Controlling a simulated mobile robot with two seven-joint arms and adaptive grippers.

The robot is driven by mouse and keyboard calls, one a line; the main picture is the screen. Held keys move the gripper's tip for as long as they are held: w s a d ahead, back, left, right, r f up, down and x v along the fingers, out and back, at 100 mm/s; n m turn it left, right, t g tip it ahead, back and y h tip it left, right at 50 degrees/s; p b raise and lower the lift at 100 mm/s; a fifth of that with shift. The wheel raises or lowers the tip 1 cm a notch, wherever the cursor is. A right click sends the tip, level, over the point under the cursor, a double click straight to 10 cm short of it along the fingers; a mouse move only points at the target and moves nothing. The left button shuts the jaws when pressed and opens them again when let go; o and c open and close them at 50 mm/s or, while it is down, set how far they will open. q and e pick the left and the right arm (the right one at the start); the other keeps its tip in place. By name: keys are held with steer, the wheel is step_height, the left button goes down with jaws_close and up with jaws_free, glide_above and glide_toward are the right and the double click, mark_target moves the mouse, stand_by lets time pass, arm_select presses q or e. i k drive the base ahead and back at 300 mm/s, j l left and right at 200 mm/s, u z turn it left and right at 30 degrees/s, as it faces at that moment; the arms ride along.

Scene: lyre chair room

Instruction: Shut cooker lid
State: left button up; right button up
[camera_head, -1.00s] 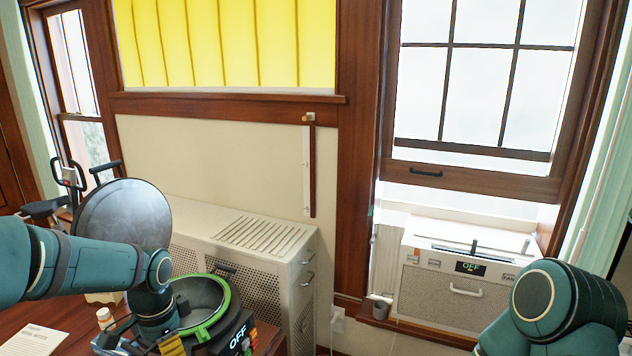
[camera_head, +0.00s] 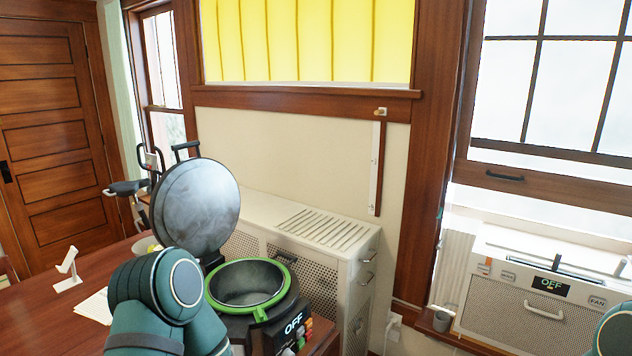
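The cooker (camera_head: 250,325) stands on the wooden table at the lower middle, with a black body, a green rim, an empty-looking dark pot and an "OFF" display. Its round grey lid (camera_head: 197,207) is open, standing upright at the back left of the pot. My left arm is in front of the cooker's left side, and its elbow-like joint hides part of the table and cooker. Neither gripper shows in this view. Only a small part of my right arm is at the lower right edge.
The wooden table (camera_head: 40,318) holds papers (camera_head: 97,306), a small white stand (camera_head: 66,268) and a bowl (camera_head: 146,246). A white perforated cabinet (camera_head: 322,262) stands behind the cooker. An air conditioner (camera_head: 520,300) is in the right window. An exercise bike (camera_head: 128,187) is at back left.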

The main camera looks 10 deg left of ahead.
mark_target(195, 205)
steer(key=i+l, duration=0.4)
steer(key=i+l+u, duration=0.1)
steer(key=u, duration=0.25)
steer(key=l+u, duration=0.15)
steer(key=u, duration=0.2)
steer(key=i+l+u, duration=0.1)
steer(key=u, duration=0.25)
steer(key=l, duration=0.1)
